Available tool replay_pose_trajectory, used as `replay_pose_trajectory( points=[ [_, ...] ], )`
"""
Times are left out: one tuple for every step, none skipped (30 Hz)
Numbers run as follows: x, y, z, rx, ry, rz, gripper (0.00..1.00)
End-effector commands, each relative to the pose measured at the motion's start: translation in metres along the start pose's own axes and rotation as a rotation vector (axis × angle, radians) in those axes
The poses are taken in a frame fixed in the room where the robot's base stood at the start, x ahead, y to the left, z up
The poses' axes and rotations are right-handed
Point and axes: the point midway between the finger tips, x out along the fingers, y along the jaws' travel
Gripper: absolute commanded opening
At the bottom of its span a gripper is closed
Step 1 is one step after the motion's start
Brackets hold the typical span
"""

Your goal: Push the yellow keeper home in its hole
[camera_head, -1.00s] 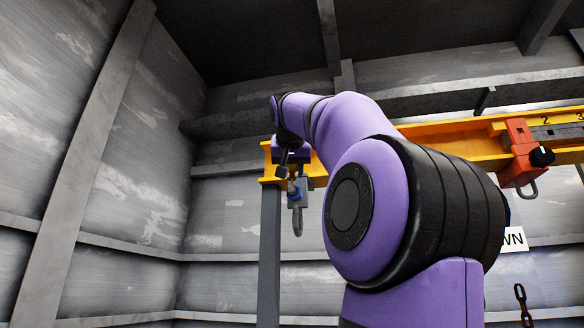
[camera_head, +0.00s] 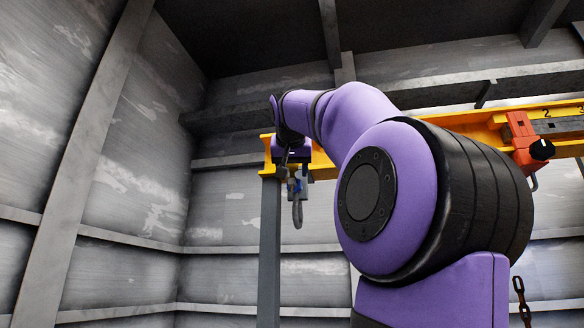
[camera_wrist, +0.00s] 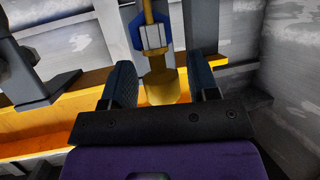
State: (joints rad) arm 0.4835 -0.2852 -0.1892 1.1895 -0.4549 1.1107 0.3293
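The yellow keeper (camera_wrist: 160,84) shows in the wrist view as a dull gold knob on a thin rod. The rod runs up through a blue and grey fitting (camera_wrist: 152,36). How far it sits in its hole cannot be told. My gripper (camera_wrist: 163,77) has a finger on each side of the knob, with visible gaps, so it looks open and not clamped. In the head view my gripper (camera_head: 294,162) is small and dark at the left end of the yellow beam (camera_head: 330,163), just above the fitting's blue part (camera_head: 291,186). The keeper is not clear there.
A grey shackle (camera_head: 298,214) hangs below the fitting. A grey post (camera_head: 270,240) stands under the beam's end. An orange trolley (camera_head: 524,142) with a black knob sits on the beam to the right, and a chain (camera_head: 522,300) hangs lower right. Ribbed grey walls surround this.

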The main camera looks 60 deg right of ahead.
Motion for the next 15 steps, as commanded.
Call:
replay_pose_trajectory(
  points=[
    [0.0, 0.0, 0.0, 0.0, 0.0, 0.0, 0.63],
    [0.0, 0.0, 0.0, 0.0, 0.0, 0.0, 0.63],
    [0.0, 0.0, 0.0, 0.0, 0.0, 0.0, 0.63],
    [0.0, 0.0, 0.0, 0.0, 0.0, 0.0, 0.63],
    [0.0, 0.0, 0.0, 0.0, 0.0, 0.0, 0.63],
    [0.0, 0.0, 0.0, 0.0, 0.0, 0.0, 0.63],
    [0.0, 0.0, 0.0, 0.0, 0.0, 0.0, 0.63],
    [0.0, 0.0, 0.0, 0.0, 0.0, 0.0, 0.63],
    [-0.001, 0.0, 0.0, 0.0, 0.0, 0.0, 0.63],
    [-0.002, 0.0, 0.0, 0.0, 0.0, 0.0, 0.63],
    [-0.003, 0.0, 0.0, 0.0, 0.001, 0.0, 0.63],
    [-0.006, 0.0, 0.0, 0.0, 0.001, 0.0, 0.63],
    [-0.009, 0.0, -0.001, 0.001, 0.002, 0.0, 0.63],
    [-0.013, 0.001, -0.001, 0.001, 0.003, -0.001, 0.63],
    [-0.019, 0.001, -0.001, 0.0, 0.003, -0.001, 0.63]
  ],
)
